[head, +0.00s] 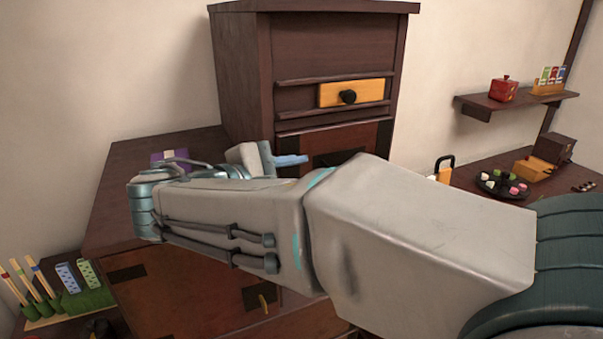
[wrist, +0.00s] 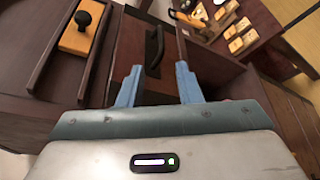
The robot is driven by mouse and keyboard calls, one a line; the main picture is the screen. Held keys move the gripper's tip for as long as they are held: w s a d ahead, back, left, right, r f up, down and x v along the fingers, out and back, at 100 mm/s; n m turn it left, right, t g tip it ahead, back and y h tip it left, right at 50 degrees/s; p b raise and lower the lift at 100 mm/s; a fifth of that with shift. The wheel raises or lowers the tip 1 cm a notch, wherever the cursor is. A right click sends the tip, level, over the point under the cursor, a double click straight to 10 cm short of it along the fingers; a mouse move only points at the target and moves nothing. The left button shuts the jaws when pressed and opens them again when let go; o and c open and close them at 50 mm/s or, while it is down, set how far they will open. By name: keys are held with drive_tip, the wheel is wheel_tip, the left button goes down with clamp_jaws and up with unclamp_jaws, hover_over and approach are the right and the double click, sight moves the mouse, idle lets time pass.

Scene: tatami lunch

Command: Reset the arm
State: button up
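My arm stretches across the head view from the lower right toward the dark wooden cabinet (head: 240,90), bent back at its far left end. My gripper (wrist: 157,83) is open in the wrist view, its two blue fingers apart with nothing held between them. In the head view a blue finger (head: 291,160) shows in front of the cabinet's lower part; the rest of the gripper is mostly hidden by the arm. In the wrist view a black handle (wrist: 154,48) on a dark panel lies beyond the gap between the fingers. I cannot tell whether they touch the panel.
The cabinet has a yellow panel with a black knob (head: 348,97). A purple item (head: 170,156) lies on the low chest behind my arm. A wall shelf (head: 515,102) and a dark tray (head: 506,186) of small pieces are at right. A green holder (head: 88,299) stands lower left.

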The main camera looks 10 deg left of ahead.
drive_tip(key=s+d+f+m+g+y, duration=0.1)
drive_tip(key=d+f+m+g, duration=0.3)
drive_tip(key=d, duration=0.4)
drive_tip(key=d+f+m+g+y, duration=0.1)
drive_tip(key=d+f+g, duration=0.2)
drive_tip(key=d+f, duration=0.4)
drive_tip(key=s+d+f+m+g+y, duration=0.2)
drive_tip(key=s+d+f+m+y, duration=0.5)
drive_tip(key=m, duration=0.5)
drive_tip(key=s+d+f, duration=0.2)
drive_tip(key=s+f, duration=0.1)
drive_tip(key=shift+s, duration=0.25)
drive_tip(key=shift+g, duration=0.3)
